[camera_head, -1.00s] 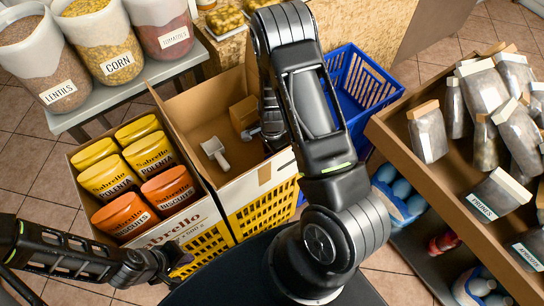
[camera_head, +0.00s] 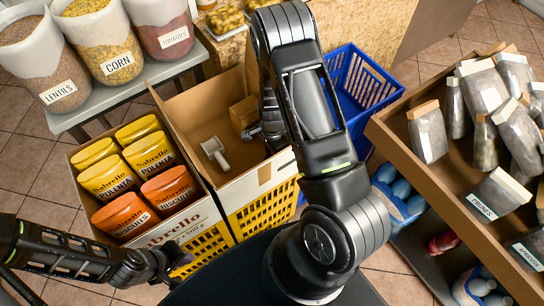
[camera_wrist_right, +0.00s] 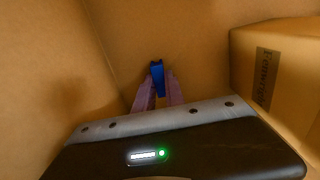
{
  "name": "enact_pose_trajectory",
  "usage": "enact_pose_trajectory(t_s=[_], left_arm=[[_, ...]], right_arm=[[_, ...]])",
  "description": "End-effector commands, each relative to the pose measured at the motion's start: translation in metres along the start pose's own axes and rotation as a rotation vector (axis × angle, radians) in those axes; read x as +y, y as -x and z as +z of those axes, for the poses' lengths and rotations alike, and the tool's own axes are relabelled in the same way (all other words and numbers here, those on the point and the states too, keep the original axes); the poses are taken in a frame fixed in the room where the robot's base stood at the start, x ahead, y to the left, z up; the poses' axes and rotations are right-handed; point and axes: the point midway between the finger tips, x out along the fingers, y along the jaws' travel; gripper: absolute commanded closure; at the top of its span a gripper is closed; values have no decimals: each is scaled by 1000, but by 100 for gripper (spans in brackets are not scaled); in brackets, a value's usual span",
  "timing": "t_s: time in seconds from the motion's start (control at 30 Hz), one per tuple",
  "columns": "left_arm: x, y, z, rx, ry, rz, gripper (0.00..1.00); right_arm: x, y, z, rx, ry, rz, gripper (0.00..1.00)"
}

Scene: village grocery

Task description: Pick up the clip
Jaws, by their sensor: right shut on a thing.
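The blue clip (camera_wrist_right: 157,70) shows in the right wrist view, standing upright between the fingertips of my right gripper (camera_wrist_right: 157,84). The fingers are shut on it, inside the cardboard box (camera_head: 198,100). Brown cardboard fills the view behind the clip. In the head view my right arm hides the clip, and only a little of the right hand shows beside the arm. My left gripper (camera_head: 180,262) is low at the left, in front of the yellow crate and away from the clip. Its fingers are too dark and small to read.
A white scoop (camera_head: 214,152) and a small brown carton (camera_head: 243,112) are in the box; the carton also shows close on the right in the wrist view (camera_wrist_right: 285,65). Polenta and biscuit packs (camera_head: 108,178) stand left.

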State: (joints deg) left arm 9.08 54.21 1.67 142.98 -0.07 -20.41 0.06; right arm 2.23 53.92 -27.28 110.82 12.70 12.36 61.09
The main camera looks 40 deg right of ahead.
Motion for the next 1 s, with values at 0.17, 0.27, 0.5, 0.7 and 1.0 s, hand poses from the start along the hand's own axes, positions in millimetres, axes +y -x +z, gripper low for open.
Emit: enact_pose_trajectory(t_s=[0.17,0.27,0.5,0.7,1.0], left_arm=[[0,0,0,0,0,0,100],[0,0,0,0,0,0,100],[0,0,0,0,0,0,100],[1,2,0,0,0,0,100],[2,5,0,0,0,0,100]], right_arm=[[0,0,0,0,0,0,100],[0,0,0,0,0,0,100],[-1,16,0,1,1,-2,100],[-1,53,0,0,1,-4,100],[0,97,0,0,1,-2,100]])
